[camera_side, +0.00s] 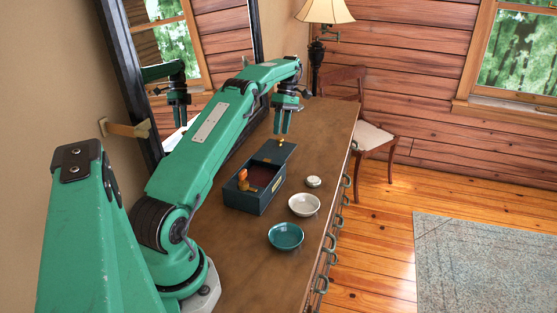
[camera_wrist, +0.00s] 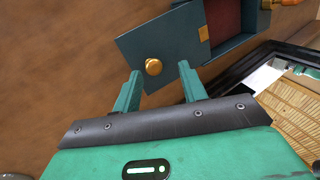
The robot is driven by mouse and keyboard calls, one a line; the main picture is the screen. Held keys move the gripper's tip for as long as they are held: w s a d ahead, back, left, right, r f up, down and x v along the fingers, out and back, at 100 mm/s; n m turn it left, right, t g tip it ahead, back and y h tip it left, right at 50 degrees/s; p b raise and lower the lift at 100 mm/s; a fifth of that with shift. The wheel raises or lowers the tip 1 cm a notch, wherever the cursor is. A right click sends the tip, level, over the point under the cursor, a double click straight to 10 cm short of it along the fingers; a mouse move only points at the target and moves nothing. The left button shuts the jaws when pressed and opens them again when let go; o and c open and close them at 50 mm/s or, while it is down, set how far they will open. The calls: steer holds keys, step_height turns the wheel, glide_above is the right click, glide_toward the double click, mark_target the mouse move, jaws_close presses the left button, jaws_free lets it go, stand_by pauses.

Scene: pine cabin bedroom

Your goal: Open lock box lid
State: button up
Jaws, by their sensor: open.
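The lock box (camera_side: 256,203) is dark blue-green and stands on the dresser, with its dark red inside in view. Its lid (camera_side: 272,151) stands open at the far end of the box, away from the opening. The lid also shows in the wrist view (camera_wrist: 180,35), with a round brass knob (camera_wrist: 153,66) on it. A brass fitting (camera_side: 243,180) is at the box's near end. My gripper (camera_side: 283,130) is open and empty, just above the lid's knob end. In the wrist view the knob appears between the fingertips (camera_wrist: 159,72); I cannot tell whether they touch it.
A teal bowl (camera_side: 286,238), a white bowl (camera_side: 304,206) and a small pale round item (camera_side: 313,182) stand right of the box on the wooden dresser (camera_side: 235,255). A lamp (camera_side: 317,60) stands at the far end. A dark-framed mirror (camera_side: 150,125) is on the left.

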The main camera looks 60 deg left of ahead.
steer(key=shift+r, duration=0.85)
steer(key=w+d+r, duration=0.2)
steer(key=d+r, duration=0.4)
steer(key=d, duration=0.5)
steer(key=shift+d+r+y, duration=0.3)
steer(key=shift+r+y, duration=0.1)
steer(key=s+d+r+m+t+y, duration=0.1)
steer(key=s+d+r+m+t, duration=0.1)
steer(key=s+d+r+m, duration=0.45)
steer(key=s+d+r+m+t+y, duration=0.15)
steer(key=d+r+m, duration=0.35)
steer(key=d, duration=0.5)
steer(key=s+d+f+m+t, duration=0.2)
steer(key=s+d+f+m, duration=0.1)
steer(key=s+d+m, duration=0.2)
steer(key=s+d+f+m+t, duration=0.3)
steer(key=s+d+m, duration=0.2)
steer(key=s+m, duration=0.3)
steer(key=shift+s, duration=1.25)
